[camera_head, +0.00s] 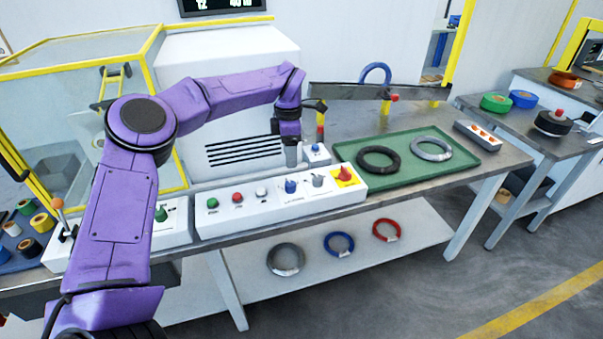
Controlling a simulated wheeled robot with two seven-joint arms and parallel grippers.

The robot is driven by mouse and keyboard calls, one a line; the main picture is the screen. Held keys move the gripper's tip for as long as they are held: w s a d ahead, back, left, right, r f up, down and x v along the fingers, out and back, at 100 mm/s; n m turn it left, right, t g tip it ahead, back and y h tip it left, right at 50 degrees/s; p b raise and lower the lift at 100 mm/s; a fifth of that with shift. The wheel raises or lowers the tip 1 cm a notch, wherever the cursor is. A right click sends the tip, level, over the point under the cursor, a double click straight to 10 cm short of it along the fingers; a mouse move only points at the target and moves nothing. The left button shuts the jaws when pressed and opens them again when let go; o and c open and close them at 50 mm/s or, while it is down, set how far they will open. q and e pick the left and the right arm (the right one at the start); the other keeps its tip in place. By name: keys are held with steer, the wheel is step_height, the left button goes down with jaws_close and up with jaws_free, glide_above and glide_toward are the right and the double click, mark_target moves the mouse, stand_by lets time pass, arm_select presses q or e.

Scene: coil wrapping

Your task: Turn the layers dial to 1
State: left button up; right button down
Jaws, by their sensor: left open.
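A white control panel (230,222) lies along the front of the bench. On it are a blue dial (291,186) and a grey dial (318,180). The labels are too small to read, so I cannot tell for sure which one is the layers dial or where it points. My left gripper (291,160) reaches over from the left and points down, a little above and behind the blue dial, apart from it. It is open, with nothing seen between the fingers. My right gripper is not in view.
Beside the dials are a red switch on a yellow plate (345,175), plus green (212,203), red (237,198) and white (261,193) buttons. A small box with a blue knob (315,153) stands behind. A green tray (405,172) with two coils lies to the right.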

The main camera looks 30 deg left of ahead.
arm_select(q)
glide_above(292, 183)
steer(key=s, duration=0.1)
steer(key=f, duration=0.4)
steer(key=shift+a+f+p, duration=0.25)
steer(key=shift+f+p, duration=0.1)
steer(key=f, duration=0.2)
steer(key=w+f, duration=0.1)
steer(key=f, duration=0.1)
steer(key=shift+d+f, duration=0.2)
steer(key=shift+f, duration=0.15)
steer(key=shift+s+a+r, duration=0.1)
steer(key=shift+s, duration=0.15)
steer(key=c, duration=1)
